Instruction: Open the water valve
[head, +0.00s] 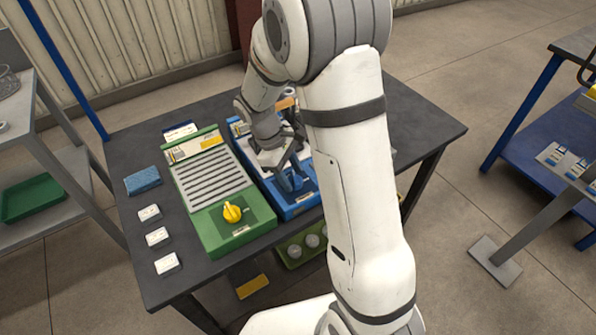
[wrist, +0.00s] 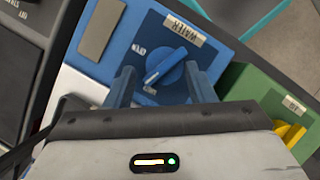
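The water valve is a round blue knob with a raised grip bar (wrist: 165,68) on a blue panel (wrist: 137,33) with a label reading WATER (wrist: 184,30). In the wrist view the bar lies diagonally, from lower left to upper right. My gripper (wrist: 160,82) is open, with one blue-grey finger on each side of the knob. I cannot tell whether the fingers touch it. In the head view my gripper (head: 291,172) is over the front part of the blue unit (head: 304,208), and my arm hides part of that unit.
A green unit (head: 250,235) with a yellow knob (head: 232,212) stands to the left on the dark table (head: 150,292). A blue sponge-like block (head: 142,180) and several small white blocks (head: 157,237) lie at the table's left side. A blue-framed bench (head: 530,150) stands at right.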

